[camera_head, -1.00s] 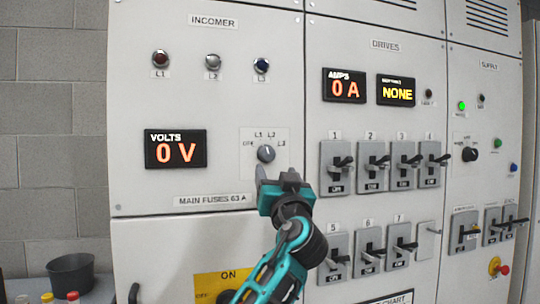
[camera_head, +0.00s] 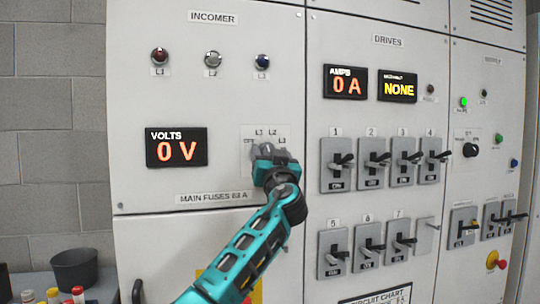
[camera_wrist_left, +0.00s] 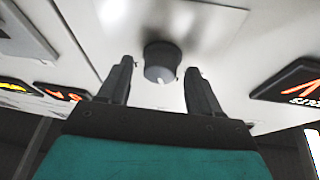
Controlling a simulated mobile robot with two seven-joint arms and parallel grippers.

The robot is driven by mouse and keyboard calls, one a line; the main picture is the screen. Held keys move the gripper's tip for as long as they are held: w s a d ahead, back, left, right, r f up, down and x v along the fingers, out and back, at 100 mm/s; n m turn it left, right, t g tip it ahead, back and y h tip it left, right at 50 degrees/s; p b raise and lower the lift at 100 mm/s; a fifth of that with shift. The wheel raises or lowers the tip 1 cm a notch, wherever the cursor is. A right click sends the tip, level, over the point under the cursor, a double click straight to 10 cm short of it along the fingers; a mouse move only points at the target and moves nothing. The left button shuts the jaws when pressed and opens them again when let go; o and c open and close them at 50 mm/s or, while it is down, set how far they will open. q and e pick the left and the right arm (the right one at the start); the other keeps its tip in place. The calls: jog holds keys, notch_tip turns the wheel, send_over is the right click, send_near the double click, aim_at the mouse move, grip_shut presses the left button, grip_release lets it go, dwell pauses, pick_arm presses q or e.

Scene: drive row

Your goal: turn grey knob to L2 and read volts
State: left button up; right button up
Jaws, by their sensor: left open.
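The grey knob (camera_wrist_left: 162,62) is on the incomer panel. In the left wrist view it lies between and just beyond the two fingertips of my left gripper (camera_wrist_left: 160,75), which is open with a gap on each side. In the head view my left gripper (camera_head: 266,150) is in front of the knob and hides it; the labels OFF, L1, L2 and L3 show around it. I cannot read the knob's pointer against the labels. The volts display (camera_head: 176,147) left of the knob reads 0 V. My right gripper is not in view.
An amps display (camera_head: 345,82) reads 0 A, and a yellow display (camera_head: 397,88) reads NONE. Several drive switches (camera_head: 372,163) stick out right of my left arm. A black pot (camera_head: 75,269) and bottles stand at the lower left.

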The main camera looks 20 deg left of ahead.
pick_arm(q)
jog(key=c, duration=1)
jog(key=shift+c, duration=0.2)
jog(key=shift+m, duration=0.4)
jog(key=m+h, duration=0.2)
jog(key=m, duration=0.2)
jog(key=shift+m+h+p, duration=0.35)
jog(key=shift+m+h, duration=0.05)
jog(key=shift+a+m+h, duration=0.1)
jog(key=shift+m+h, duration=0.9)
jog(key=shift+m, duration=1.4)
jog(key=o, duration=1)
jog(key=shift+s+r, duration=0.1)
jog(key=shift+r, duration=0.05)
jog(key=shift+o, duration=0.2)
